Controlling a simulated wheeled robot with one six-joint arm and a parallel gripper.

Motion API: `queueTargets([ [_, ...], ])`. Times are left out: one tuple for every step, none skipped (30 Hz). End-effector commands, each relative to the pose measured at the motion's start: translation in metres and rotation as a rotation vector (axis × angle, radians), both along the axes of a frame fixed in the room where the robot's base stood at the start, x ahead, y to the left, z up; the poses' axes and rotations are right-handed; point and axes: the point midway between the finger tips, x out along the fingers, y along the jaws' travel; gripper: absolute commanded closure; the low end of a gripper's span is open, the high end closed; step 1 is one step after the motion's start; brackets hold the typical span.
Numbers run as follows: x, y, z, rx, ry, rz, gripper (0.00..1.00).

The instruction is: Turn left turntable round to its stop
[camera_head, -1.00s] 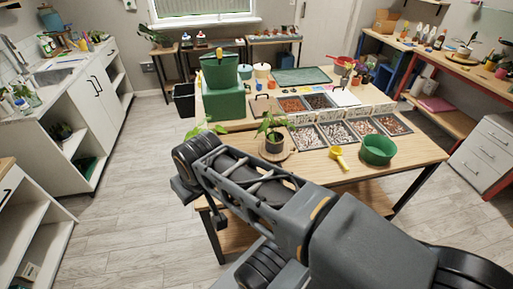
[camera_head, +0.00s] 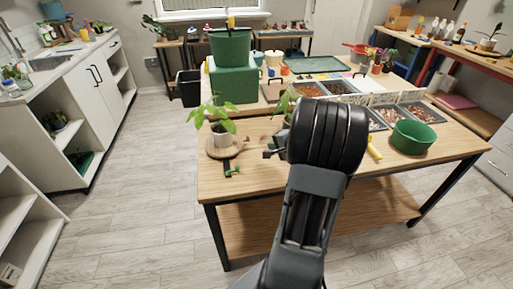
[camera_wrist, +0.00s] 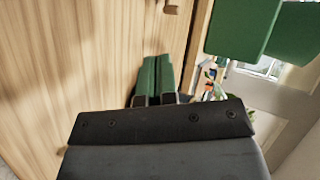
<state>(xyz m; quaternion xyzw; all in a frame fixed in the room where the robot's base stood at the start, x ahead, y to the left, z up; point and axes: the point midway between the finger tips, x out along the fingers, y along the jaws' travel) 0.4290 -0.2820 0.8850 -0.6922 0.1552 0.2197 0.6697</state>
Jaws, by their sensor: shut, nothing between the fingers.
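The left turntable (camera_head: 211,152) is a round wooden disc on the near left of the workbench. My gripper (camera_wrist: 158,62) has green fingers, shut together and empty, low over bare wood in the wrist view. In the head view my wrist hides most of it, to the right of the turntable. The wrist view does not clearly show the turntable.
Another plant (camera_head: 284,104) stands behind my wrist, its base hidden. A green bin (camera_head: 233,84) stands behind the turntable. A green bowl (camera_head: 413,138) and trays of gravel (camera_head: 423,112) are on the right. The bench's front left corner is clear.

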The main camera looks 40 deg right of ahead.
Motion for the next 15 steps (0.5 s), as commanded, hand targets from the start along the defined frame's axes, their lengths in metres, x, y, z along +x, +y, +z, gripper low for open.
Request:
queueTargets([
  [0.002, -0.005, -0.007, 0.007, -0.003, -0.017, 1.00],
  [0.004, -0.007, -0.009, 0.008, -0.005, -0.023, 1.00],
  [0.007, -0.008, -0.011, 0.008, -0.007, -0.027, 1.00],
  [0.011, -0.007, -0.013, 0.009, -0.007, -0.028, 1.00],
  [0.015, -0.007, -0.015, 0.010, -0.007, -0.028, 1.00],
  [0.021, -0.006, -0.018, 0.010, -0.007, -0.027, 1.00],
  [0.026, -0.005, -0.021, 0.010, -0.007, -0.025, 1.00],
  [0.031, -0.005, -0.024, 0.009, -0.006, -0.025, 1.00],
  [0.038, -0.004, -0.028, 0.010, -0.006, -0.025, 1.00],
  [0.043, -0.003, -0.031, 0.010, -0.006, -0.024, 1.00],
  [0.048, -0.003, -0.034, 0.011, -0.006, -0.025, 1.00],
  [0.055, -0.003, -0.038, 0.009, -0.006, -0.023, 1.00],
  [0.059, -0.002, -0.041, 0.009, -0.006, -0.025, 1.00],
  [0.064, -0.002, -0.044, 0.009, -0.005, -0.025, 1.00],
  [0.071, -0.002, -0.047, 0.010, -0.006, -0.024, 1.00],
])
